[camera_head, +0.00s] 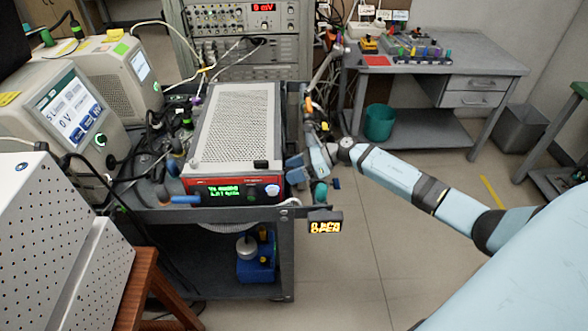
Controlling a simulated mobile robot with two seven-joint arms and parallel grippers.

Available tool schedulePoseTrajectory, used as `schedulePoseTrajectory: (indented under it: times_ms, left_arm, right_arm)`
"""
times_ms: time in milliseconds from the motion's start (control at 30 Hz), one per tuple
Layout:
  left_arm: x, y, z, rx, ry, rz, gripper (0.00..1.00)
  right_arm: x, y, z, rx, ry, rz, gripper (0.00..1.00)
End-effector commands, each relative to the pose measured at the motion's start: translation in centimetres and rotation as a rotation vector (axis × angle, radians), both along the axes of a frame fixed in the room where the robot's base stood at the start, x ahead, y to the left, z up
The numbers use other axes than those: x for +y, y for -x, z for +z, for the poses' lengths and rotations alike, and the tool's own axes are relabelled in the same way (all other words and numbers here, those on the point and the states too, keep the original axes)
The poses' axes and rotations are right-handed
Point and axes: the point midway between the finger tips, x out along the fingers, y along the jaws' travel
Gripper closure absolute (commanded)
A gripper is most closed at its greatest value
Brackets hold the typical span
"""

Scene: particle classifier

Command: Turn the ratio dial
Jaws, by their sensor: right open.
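The classifier is a box with a perforated grey top (234,122) and a red-edged front panel (215,190), on a dark cart. My left gripper does not show.
A small amber display (325,224) hangs at the cart's front right corner. Instruments with screens (72,112) and cables crowd the left. A grey desk (440,62) stands behind. The floor right of the cart is open.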

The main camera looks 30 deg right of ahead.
Motion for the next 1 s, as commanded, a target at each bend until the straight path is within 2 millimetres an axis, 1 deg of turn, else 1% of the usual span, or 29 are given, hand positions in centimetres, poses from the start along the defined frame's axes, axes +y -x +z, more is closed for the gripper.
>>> schedulePoseTrajectory:
  times_ms: [167, 200, 267, 300, 367, 400, 767, 1000]
  left_arm:
    - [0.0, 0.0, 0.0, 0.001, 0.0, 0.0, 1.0]
    - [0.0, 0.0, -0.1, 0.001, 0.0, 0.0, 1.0]
    - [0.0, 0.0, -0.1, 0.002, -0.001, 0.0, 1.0]
    - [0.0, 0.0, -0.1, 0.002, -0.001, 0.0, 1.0]
    - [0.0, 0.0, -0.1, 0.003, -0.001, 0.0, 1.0]
    - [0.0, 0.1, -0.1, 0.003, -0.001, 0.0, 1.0]
    - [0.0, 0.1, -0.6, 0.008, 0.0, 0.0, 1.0]
    - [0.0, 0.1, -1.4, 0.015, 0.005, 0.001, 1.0]
  right_arm:
    - [0.0, 0.0, 0.0, 0.0, 0.0, 0.0, 0.45]
    - [0.0, 0.0, 0.0, 0.0, 0.0, 0.0, 0.55]
    - [0.0, 0.0, 0.0, 0.0, 0.0, 0.0, 0.68]
    - [0.0, 0.0, 0.0, 0.0, 0.0, 0.0, 0.78]
    - [0.0, 0.0, 0.0, 0.0, 0.0, 0.0, 0.91]
    - [0.0, 0.0, 0.0, 0.0, 0.0, 0.0, 0.95]
    - [-0.1, -0.1, -0.1, 0.046, -0.028, 0.001, 0.94]
    - [-0.2, -0.2, -0.2, 0.177, -0.108, 0.0, 0.94]
